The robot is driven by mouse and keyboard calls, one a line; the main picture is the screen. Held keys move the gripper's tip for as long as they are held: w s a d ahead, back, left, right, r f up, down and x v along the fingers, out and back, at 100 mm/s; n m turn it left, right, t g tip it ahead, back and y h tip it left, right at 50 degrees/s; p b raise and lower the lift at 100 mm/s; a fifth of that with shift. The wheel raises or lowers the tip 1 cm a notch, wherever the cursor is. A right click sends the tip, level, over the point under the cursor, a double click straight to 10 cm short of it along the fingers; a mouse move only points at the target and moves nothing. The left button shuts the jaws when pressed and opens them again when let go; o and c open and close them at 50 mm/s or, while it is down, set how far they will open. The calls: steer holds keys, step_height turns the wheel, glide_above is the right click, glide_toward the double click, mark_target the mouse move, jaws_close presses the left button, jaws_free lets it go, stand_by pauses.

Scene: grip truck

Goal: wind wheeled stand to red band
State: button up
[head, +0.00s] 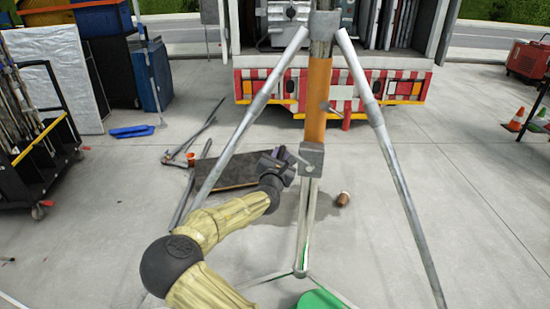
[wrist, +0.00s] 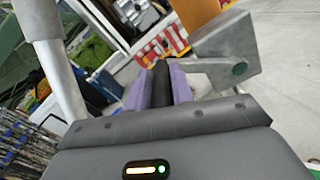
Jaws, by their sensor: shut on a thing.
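The wheeled stand (head: 313,160) rises upright in front of me, with grey legs splayed to both sides and a central column. A wide orange section (head: 318,100) covers part of the column; I see no clearly separate red band on it. Below it sits a grey winch block, also in the wrist view (wrist: 228,50). My gripper (head: 284,163) is at the left of this block. In the wrist view, its purple fingers are shut on a black crank handle (wrist: 161,84) beside the block. The stand's wheels cannot be made out.
A truck with a red-and-white striped tail (head: 265,85) stands behind. A dark board (head: 225,172) and loose poles lie on the floor left of the stand. A small brown cup (head: 343,199) lies to its right. A cart (head: 45,160) is at left, cones (head: 515,119) at right.

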steer(key=shift+s+d+r, duration=0.1)
steer(key=shift+d+r, duration=0.4)
steer(key=shift+r, duration=0.35)
steer(key=shift+s+d+f, duration=0.1)
steer(key=shift+d+f, duration=0.05)
steer(key=shift+f, duration=0.05)
steer(key=d, duration=0.1)
steer(key=d+r+p, duration=0.1)
steer(key=s+d, duration=0.1)
steer(key=d, duration=0.1)
steer(key=shift+r, duration=0.25)
jaws_close()
steer(key=shift+w+a+r, duration=0.1)
steer(key=shift+a, duration=0.45)
steer(key=o, duration=1)
jaws_free()
steer(key=shift+o, duration=0.2)
